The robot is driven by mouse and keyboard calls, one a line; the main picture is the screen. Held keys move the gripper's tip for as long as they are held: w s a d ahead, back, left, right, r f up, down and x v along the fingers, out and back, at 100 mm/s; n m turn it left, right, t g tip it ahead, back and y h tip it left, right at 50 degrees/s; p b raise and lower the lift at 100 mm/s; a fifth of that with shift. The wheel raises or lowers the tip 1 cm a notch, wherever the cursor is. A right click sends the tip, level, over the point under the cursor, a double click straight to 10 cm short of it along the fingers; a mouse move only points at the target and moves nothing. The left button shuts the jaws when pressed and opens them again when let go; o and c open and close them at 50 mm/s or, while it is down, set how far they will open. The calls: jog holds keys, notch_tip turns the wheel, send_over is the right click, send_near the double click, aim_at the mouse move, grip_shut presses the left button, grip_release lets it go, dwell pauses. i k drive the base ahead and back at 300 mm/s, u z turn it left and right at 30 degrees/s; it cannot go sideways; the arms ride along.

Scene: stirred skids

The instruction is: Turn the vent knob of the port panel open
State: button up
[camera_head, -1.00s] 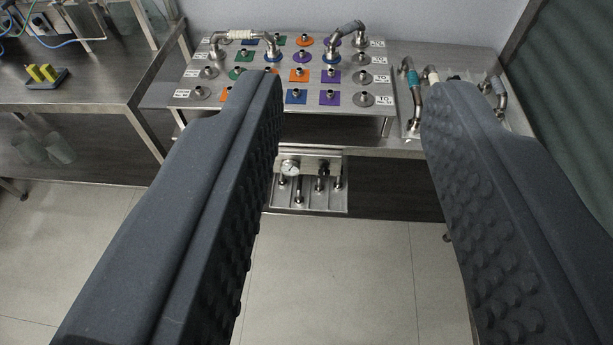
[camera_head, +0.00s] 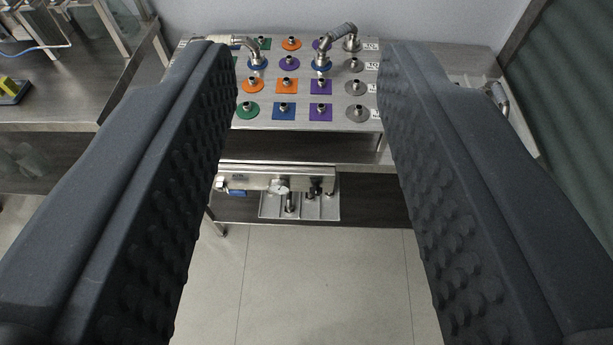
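The port panel (camera_head: 305,120) is a steel plate on the bench, with rows of short metal ports on green, orange, blue, purple and grey bases. Below its front edge, a steel manifold (camera_head: 260,178) carries a round gauge (camera_head: 279,187), small dark fittings (camera_head: 315,187) and a blue-handled part (camera_head: 238,193) at its left. I cannot tell which of these is the vent knob. My gripper (camera_head: 308,52) is open and empty; its two dark, studded fingers reach forward on either side of the panel in the picture and hide its left and right parts.
A drip tray (camera_head: 325,212) sits under the manifold. A dark shutter (camera_head: 570,110) is at the right. The tiled floor (camera_head: 320,290) in front is clear.

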aim_at(315, 190)
jog(key=u, duration=0.5)
jog(key=i, duration=0.15)
jog(key=z, duration=2.15)
jog(key=k, duration=1.05)
jog(key=z, duration=0.05)
jog(key=i, duration=0.15)
jog(key=u, duration=1.6)
jog(key=i, duration=0.9)
jog(key=u, duration=0.05)
